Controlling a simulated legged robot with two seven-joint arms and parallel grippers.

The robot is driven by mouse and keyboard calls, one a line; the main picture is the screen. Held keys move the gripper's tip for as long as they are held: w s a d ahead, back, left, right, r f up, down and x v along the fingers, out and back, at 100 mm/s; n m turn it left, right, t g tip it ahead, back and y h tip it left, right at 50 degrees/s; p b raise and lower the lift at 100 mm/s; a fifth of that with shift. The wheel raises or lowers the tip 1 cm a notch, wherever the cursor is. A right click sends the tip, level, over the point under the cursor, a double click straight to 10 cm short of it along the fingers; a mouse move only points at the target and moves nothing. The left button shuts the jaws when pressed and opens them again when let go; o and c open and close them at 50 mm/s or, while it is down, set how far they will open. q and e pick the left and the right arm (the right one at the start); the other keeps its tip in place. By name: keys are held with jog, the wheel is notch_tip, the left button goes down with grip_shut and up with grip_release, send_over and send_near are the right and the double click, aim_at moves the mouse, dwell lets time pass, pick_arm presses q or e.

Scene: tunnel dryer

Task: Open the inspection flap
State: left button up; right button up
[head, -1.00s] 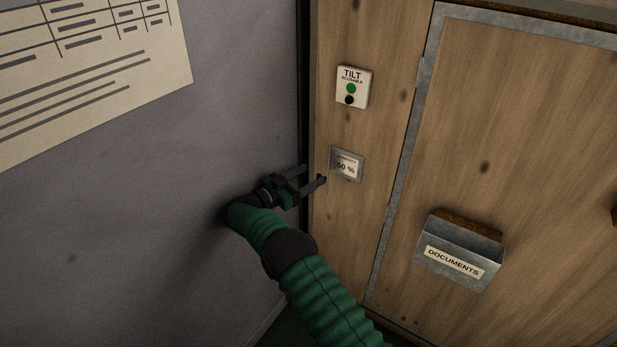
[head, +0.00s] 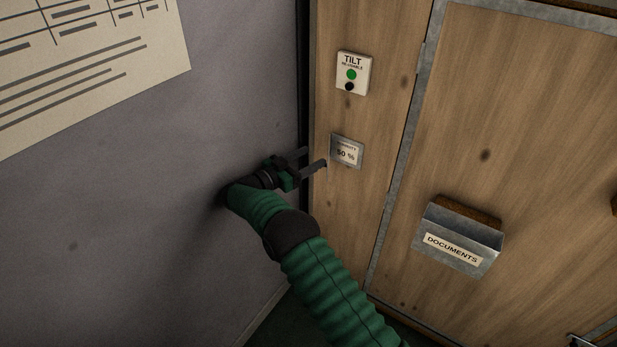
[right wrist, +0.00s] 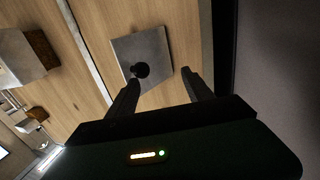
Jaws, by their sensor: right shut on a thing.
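A small grey metal plate (head: 356,162) with a "50 %" label is on the wood panel, below the TILT indicator. The right wrist view shows a grey metal plate (right wrist: 142,45) with a round black knob (right wrist: 140,70); no lettering shows there, and I cannot tell whether the flap stands ajar. My right gripper (head: 316,160) is at the plate's left side, its fingers pointing at the panel. It is shut on the knob, which shows by one fingertip in the right wrist view; the fingers are apart, and the exact contact is unclear. My left gripper is not in view.
The TILT indicator (head: 354,73) is above the plate. A DOCUMENTS holder (head: 460,240) sticks out from the wood door to the right. A grey wall (head: 120,220) with a paper chart (head: 80,70) stands close on the left, beside my right arm.

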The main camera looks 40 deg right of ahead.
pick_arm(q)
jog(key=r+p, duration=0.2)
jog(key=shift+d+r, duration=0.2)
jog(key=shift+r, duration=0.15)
pick_arm(e)
jog(key=s+a+r, duration=0.3)
jog(key=s+a, duration=0.6)
jog(key=s, duration=0.4)
jog(key=shift+s, duration=0.2)
jog(key=shift+d, duration=0.1)
